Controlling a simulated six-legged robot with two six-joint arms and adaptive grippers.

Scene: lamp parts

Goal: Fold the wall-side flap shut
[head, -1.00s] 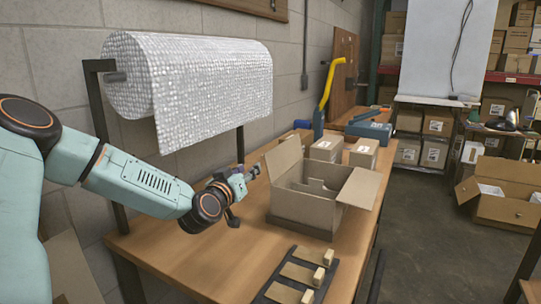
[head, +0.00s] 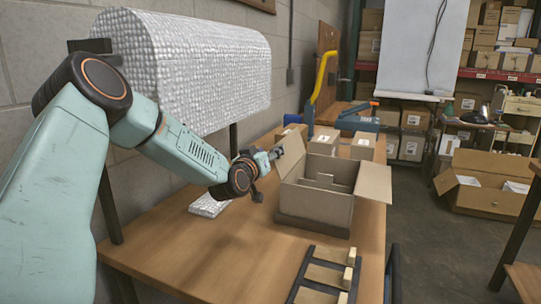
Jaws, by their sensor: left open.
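An open cardboard box (head: 315,205) stands on the wooden table in the head view. Its wall-side flap (head: 290,153) is up, tilted out toward the wall. Its opposite flap (head: 374,181) sticks out on the right. A cardboard divider shows inside. My left gripper (head: 274,154) is open at the outer, wall side of the wall-side flap, very near its edge; I cannot tell whether it touches. The flap partly hides its fingertips. My right gripper is not in view.
A bubble-wrap roll (head: 200,70) hangs on a stand by the wall, above my left arm. A black rack with cardboard pieces (head: 322,277) lies in front of the box. Small closed boxes (head: 325,142) and a yellow-handled tool (head: 320,85) stand behind. The table's left front is clear.

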